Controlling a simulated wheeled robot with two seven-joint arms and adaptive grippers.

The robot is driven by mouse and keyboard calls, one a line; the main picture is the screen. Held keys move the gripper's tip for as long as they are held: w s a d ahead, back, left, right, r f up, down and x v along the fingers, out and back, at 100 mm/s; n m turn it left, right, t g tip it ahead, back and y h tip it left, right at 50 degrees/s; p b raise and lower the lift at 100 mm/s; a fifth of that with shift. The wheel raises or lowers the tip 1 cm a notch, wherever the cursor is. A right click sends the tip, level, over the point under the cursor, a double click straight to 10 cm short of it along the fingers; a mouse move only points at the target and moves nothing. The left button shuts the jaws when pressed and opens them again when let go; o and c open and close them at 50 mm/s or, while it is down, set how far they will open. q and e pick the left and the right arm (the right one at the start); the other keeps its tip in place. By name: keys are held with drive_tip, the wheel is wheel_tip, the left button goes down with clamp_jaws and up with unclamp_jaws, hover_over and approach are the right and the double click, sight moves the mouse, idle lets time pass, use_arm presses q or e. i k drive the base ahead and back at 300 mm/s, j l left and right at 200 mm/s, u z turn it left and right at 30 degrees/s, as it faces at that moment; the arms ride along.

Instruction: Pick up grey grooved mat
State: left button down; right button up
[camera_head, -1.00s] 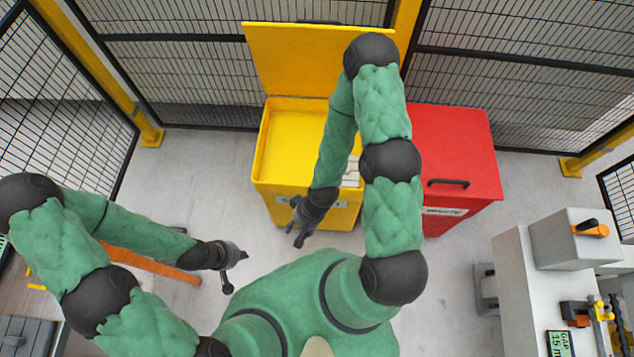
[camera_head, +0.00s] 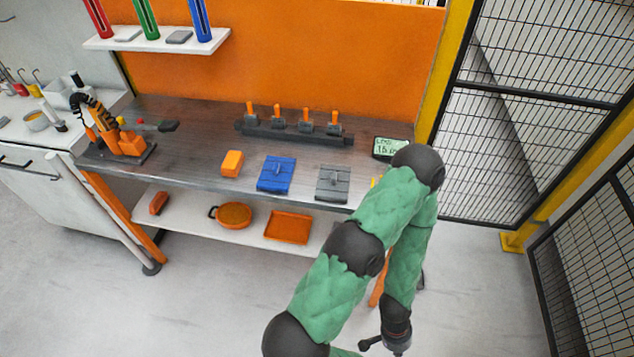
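A grey flat ribbed piece (camera_head: 332,183) lies on the dark workbench top (camera_head: 200,122) near its front right edge. It looks like the grey grooved mat, though its grooves are too small to make out clearly. A similar blue piece (camera_head: 276,174) lies just left of it. My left arm stands in front of the bench's right end, its upper bend close to the right of the grey piece. My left gripper (camera_head: 385,346) is low at the bottom edge, partly cut off, well away from the grey piece. My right gripper is out of view.
An orange block (camera_head: 232,163), a dark rack with orange-handled pieces (camera_head: 295,129) and a small display (camera_head: 391,148) stand on the bench. A lower shelf holds an orange pan (camera_head: 234,214) and tray (camera_head: 288,227). Mesh fencing (camera_head: 545,100) closes the right. Floor in front is clear.

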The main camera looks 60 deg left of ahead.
sight(334, 180)
drive_tip(key=u, duration=2)
